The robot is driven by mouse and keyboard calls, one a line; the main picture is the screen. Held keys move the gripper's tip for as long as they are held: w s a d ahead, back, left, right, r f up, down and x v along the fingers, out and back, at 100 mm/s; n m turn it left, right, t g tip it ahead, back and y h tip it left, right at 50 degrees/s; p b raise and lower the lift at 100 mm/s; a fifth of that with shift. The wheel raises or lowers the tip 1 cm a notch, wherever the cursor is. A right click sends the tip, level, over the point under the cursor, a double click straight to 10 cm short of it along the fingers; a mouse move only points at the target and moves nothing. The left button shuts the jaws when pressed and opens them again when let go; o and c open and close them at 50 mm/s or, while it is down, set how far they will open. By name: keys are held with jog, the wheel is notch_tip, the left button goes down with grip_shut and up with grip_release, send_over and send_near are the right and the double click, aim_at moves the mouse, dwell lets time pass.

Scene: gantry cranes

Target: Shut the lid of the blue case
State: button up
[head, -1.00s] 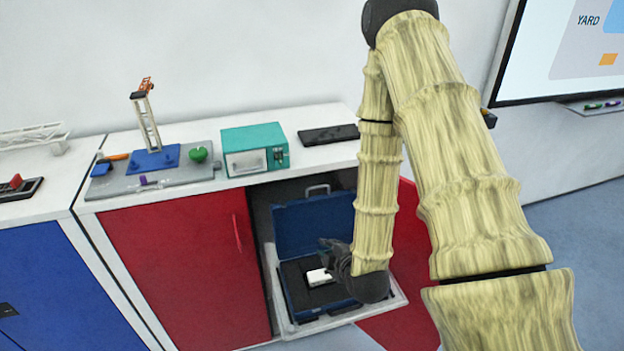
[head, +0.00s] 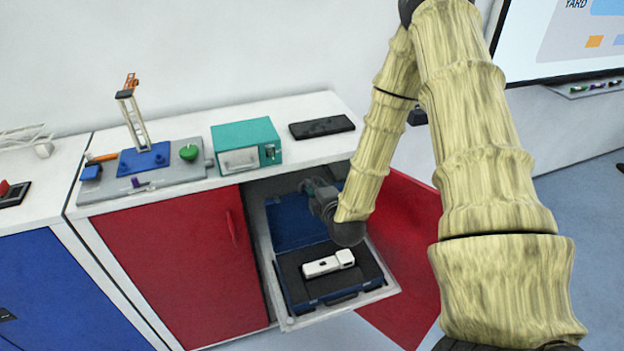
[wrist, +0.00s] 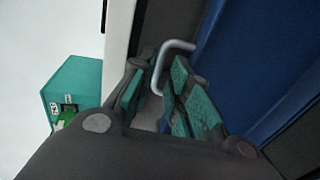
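The blue case (head: 330,297) lies open on a pulled-out tray in the cabinet. Its blue lid (head: 288,222) stands raised at the back, and it also fills the right of the wrist view (wrist: 245,60). A white device (head: 328,264) lies in the dark foam of the case. A grey loop handle (wrist: 178,44) shows at the lid's edge in the wrist view. My gripper (head: 313,190) is at the top of the lid, partly hiding it. In the wrist view my gripper (wrist: 155,85) has its green-padded fingers apart, with the handle close by; contact is unclear.
The white tray (head: 300,322) holds the case between a shut red door (head: 175,265) and an open red door (head: 405,235). A teal box (head: 246,146) and a black flat object (head: 321,127) sit on the counter above.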

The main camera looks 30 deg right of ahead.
jog(key=shift+p+x, duration=0.35)
jog(key=shift+x, duration=1.1)
grip_shut()
